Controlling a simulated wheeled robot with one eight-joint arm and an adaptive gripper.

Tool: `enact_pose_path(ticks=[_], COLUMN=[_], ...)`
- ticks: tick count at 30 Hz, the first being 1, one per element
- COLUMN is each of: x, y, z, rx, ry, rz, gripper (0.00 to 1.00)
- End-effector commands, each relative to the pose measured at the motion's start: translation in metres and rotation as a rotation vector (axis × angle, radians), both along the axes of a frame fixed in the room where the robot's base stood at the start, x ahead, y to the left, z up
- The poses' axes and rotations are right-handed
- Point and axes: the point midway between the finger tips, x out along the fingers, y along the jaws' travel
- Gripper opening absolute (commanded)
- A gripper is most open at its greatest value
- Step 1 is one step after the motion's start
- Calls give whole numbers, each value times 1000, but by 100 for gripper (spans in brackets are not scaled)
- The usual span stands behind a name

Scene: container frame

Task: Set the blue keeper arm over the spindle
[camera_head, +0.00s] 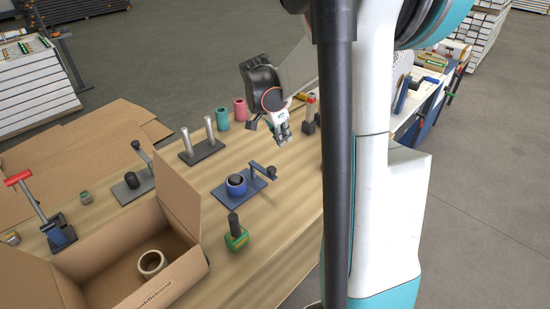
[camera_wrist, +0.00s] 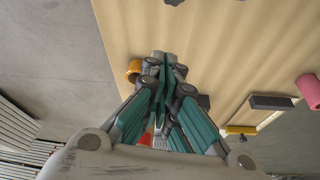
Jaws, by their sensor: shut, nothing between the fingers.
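The blue base plate (camera_head: 229,199) lies on the wooden table in the head view. A blue ring (camera_head: 241,189) sits around the dark spindle (camera_head: 237,180) on the plate. The blue keeper arm (camera_head: 261,169) reaches from its post to the right, with a dark knob (camera_head: 272,172) at its end. It points away from the spindle and is not over it. My gripper (camera_head: 283,138) is above the table, behind and to the right of the keeper arm, apart from it. In the wrist view my gripper (camera_wrist: 165,62) is shut and empty.
An open cardboard box (camera_head: 188,262) with a beige ring (camera_head: 152,263) stands front left. A green block with a dark handle (camera_head: 235,236) is in front of the plate. A two-post stand (camera_head: 203,150) is behind it. Pink (camera_head: 240,109) and teal (camera_head: 222,118) cylinders stand farther back.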

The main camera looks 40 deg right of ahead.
Motion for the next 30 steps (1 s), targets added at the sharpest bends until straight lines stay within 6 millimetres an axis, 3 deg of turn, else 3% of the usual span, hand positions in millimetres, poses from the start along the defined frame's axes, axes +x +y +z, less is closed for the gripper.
enact_pose_path(ticks=[8, 23, 30], x=[0, -3, 0], y=[-3, -32, -2], z=[-9, -96, -96], rx=[0, 0, 0], ry=[0, 0, -1], rz=[0, 1, 4], gripper=[0, 0, 0])
